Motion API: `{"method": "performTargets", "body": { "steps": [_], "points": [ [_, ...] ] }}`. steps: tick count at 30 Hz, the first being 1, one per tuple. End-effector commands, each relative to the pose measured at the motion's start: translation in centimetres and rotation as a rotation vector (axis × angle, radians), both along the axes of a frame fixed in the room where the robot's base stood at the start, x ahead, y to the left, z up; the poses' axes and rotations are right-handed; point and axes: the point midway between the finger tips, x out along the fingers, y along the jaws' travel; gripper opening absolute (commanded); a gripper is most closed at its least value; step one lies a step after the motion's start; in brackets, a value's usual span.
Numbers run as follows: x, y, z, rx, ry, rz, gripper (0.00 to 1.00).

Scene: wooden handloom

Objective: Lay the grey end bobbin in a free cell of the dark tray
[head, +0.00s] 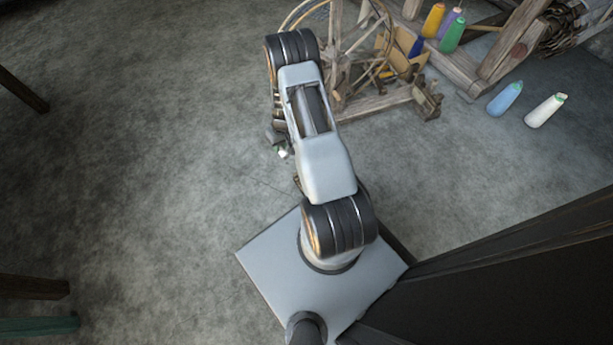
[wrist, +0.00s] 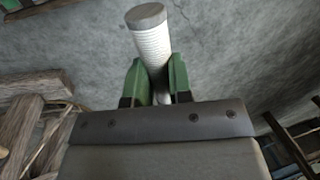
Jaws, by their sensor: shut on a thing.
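The bobbin (wrist: 151,42) has a white ribbed body and a flat grey end, and it shows in the wrist view. My gripper (wrist: 156,68) is shut on it, with one green finger on each side. The grey end sticks out beyond the fingertips and the lower part is hidden between them. In the head view my arm hides most of the gripper; a small white and green bit shows beside the arm at its left (head: 283,152). I cannot make out the dark tray or its cells in either view.
A wooden spinning wheel (head: 338,62) stands close beyond my arm. A large dark surface (head: 510,275) fills the lower right.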

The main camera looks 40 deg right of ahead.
Motion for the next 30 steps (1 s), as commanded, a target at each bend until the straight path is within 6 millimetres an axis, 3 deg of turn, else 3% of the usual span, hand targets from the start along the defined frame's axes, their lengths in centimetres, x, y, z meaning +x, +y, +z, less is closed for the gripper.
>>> {"method": "performTargets", "body": {
  "steps": [1, 3, 9, 16, 30],
  "points": [
    [-1.3, -1.2, -3.3, 0.014, 0.006, -0.018, 0.00],
    [-2.8, -2.5, -6.0, 0.029, 0.003, -0.033, 0.00],
    [-6.6, -5.0, -12.0, 0.063, -0.002, -0.063, 0.00],
    [-8.9, -6.1, -15.1, 0.082, -0.007, -0.077, 0.00],
    [-9.3, -6.2, -19.3, 0.084, -0.009, -0.079, 0.00]
  ]
}}
